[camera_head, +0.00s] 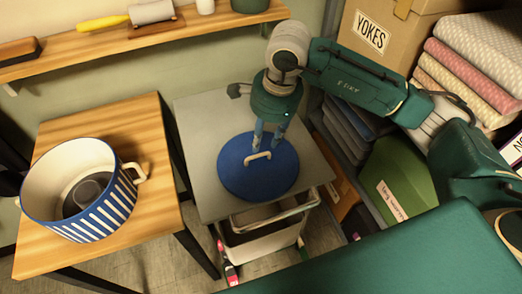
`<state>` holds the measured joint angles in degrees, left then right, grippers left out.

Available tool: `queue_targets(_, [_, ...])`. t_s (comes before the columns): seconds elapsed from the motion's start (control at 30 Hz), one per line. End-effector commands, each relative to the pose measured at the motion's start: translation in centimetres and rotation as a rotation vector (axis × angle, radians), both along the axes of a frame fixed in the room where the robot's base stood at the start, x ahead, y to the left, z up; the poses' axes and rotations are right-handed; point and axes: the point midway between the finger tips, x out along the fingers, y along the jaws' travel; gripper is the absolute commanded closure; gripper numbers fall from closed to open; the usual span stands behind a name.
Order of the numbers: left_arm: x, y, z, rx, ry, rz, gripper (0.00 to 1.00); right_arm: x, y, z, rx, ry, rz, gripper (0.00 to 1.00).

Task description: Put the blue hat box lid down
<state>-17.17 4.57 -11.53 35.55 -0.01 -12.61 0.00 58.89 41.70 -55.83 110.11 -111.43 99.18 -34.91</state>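The round blue hat box lid (238,178) lies flat on the grey top of a small cart (205,118), with its cream handle (258,157) facing up. My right gripper (266,144) points down at the back part of the lid, close behind the handle. Its two fingers are apart, with nothing visible between them; whether the tips touch the lid I cannot tell. The blue-and-white striped hat box (100,215) stands open on the wooden table at left, with a dark round thing inside. My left gripper is not in view.
The wooden table (150,125) has free room behind the box. A wall shelf (205,25) holds a yellow-handled roller (105,22). A cart rail (280,215) runs along the front.

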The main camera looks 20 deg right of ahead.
Motion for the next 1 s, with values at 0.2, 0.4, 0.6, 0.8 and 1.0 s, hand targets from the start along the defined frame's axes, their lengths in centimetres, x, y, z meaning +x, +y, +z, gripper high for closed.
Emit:
queue_targets(0.2, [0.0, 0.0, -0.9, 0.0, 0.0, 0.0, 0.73, -0.4, -0.3, 3.0, 0.0, -0.001, 0.0, 0.68])
queue_targets(0.4, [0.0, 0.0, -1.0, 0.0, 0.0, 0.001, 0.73, -0.6, -0.4, 3.8, 0.0, 0.001, 0.0, 0.68])
queue_targets(0.6, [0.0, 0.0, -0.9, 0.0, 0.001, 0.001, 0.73, -0.5, -0.4, 3.8, 0.0, 0.001, 0.0, 0.68])
queue_targets(0.8, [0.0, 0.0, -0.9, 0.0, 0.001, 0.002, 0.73, -0.5, -0.4, 3.8, 0.0, 0.001, 0.0, 0.68])
queue_targets(1.0, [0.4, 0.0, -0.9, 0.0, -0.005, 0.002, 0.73, -0.6, -0.4, 3.8, 0.0, 0.001, 0.0, 0.68])
